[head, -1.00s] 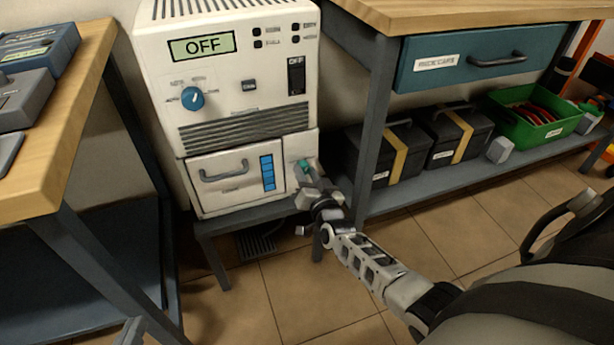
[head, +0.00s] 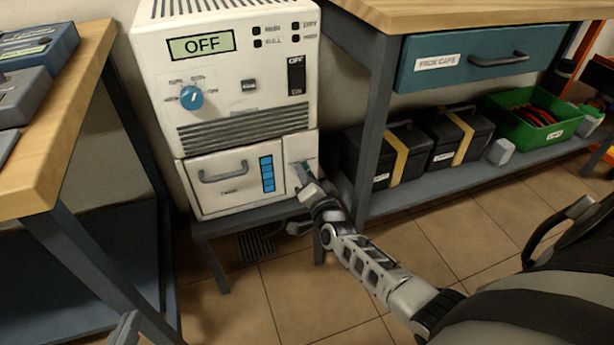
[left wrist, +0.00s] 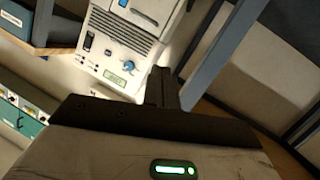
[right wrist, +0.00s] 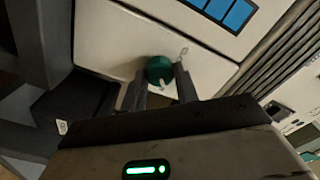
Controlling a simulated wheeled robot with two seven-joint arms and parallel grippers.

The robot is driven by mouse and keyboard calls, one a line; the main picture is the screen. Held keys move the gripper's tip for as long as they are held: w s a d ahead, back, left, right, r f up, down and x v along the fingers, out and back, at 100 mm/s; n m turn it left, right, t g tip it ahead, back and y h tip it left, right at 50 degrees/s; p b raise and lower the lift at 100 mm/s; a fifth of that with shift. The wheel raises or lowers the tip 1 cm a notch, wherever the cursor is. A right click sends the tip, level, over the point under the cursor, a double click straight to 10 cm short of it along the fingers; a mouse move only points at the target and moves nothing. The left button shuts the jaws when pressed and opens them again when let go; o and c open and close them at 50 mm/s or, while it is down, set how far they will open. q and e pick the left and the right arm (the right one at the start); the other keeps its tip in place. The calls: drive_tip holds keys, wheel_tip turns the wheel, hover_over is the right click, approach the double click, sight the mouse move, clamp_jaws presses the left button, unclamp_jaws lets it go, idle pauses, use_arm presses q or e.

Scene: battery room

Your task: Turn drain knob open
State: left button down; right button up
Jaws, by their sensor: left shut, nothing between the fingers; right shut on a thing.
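The drain knob (right wrist: 157,68) is a small round teal knob on the white lower front panel of the machine (head: 232,75). In the right wrist view it sits between the two fingers of my right gripper (right wrist: 161,84), which is shut on it. A pale pointer shows on the knob's near side, and a small printed mark is on the panel beside it. In the head view my right gripper (head: 304,174) covers most of the knob. My left gripper (left wrist: 160,86) is shut and empty, away from the machine; it shows at the head view's bottom left (head: 131,326).
The machine's display (head: 201,45) reads OFF. A blue level gauge (head: 267,174) and a handled drawer (head: 222,180) are left of the drain knob. A workbench leg (head: 374,130) stands close right. A wooden table (head: 75,120) is at left.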

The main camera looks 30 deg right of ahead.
use_arm(q)
drive_tip(key=shift+f, duration=0.1)
use_arm(e)
drive_tip(key=shift+f, duration=0.1)
use_arm(q)
drive_tip(key=shift+f, duration=0.15)
use_arm(e)
drive_tip(key=o, duration=1)
use_arm(q)
drive_tip(key=f+p, duration=0.1)
drive_tip(key=a+f+g+y+p, duration=0.1)
drive_tip(key=p, duration=0.1)
drive_tip(key=f+g+p, duration=0.1)
drive_tip(key=shift+s+a+y+p, duration=0.1)
drive_tip(key=shift+a+y+p, duration=0.15)
drive_tip(key=shift+y+p, duration=0.15)
use_arm(e)
drive_tip(key=v, duration=1.6)
drive_tip(key=shift+a, duration=0.15)
use_arm(q)
drive_tip(key=shift+r, duration=0.15)
